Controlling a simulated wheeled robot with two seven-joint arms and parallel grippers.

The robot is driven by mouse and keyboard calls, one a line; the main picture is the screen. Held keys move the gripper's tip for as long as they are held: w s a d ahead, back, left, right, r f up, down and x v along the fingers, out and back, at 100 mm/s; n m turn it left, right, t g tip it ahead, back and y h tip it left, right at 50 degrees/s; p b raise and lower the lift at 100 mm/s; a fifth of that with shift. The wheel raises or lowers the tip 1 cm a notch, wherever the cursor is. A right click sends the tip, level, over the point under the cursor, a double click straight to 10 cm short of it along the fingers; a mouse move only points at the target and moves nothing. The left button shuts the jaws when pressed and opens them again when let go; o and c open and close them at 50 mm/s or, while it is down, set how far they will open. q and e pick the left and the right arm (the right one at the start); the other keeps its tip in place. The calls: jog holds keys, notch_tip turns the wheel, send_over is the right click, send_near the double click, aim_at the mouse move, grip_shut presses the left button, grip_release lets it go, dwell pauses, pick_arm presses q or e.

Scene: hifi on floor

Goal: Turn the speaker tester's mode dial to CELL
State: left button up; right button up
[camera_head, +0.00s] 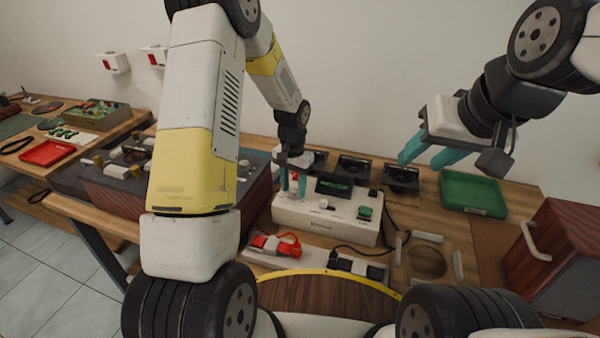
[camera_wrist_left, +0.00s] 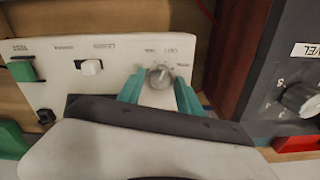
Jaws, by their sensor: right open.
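The speaker tester (camera_head: 325,214) is a cream box with a small green-lit screen, a white switch and a green button on the table. Its mode dial (camera_wrist_left: 158,77) is a small grey round knob, seen in the left wrist view with tiny labels around it that I cannot read. My left gripper (camera_head: 293,186) is over the left part of the tester. Its teal fingers (camera_wrist_left: 160,92) stand one on each side of the dial; I cannot tell whether they touch it. My right gripper (camera_head: 431,156) is open and empty in the air, to the right of the tester.
A green tray (camera_head: 472,194) and a red-brown cabinet (camera_head: 557,255) with a handle are on the right. Black speaker units stand behind the tester. A red-and-white device (camera_head: 272,246) lies in front. A dark panel with knobs (camera_wrist_left: 290,95) is close beside the tester.

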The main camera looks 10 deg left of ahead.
pick_arm(q)
jog(key=shift+o, duration=0.3)
jog(key=shift+r, duration=3.85)
jog(key=shift+s+r, duration=0.1)
jog(key=shift+r, duration=0.15)
notch_tip(320, 180, up, 8)
jog(key=n+t, duration=0.1)
send_over(293, 190)
jog(key=s+a, duration=0.1)
jog(key=s, duration=0.2)
jog(key=s+a+r+n+t+h, duration=0.1)
jog(key=s+r+t, duration=0.1)
jog(key=s+r, duration=0.6)
jog(key=s+r+n+t+h, duration=0.1)
jog(key=s+r, duration=0.4)
jog(key=s, duration=0.8)
jog(key=shift+a+r+n+t, duration=0.15)
jog(key=shift+a+n+t, duration=0.35)
jog(key=shift+t, duration=0.6)
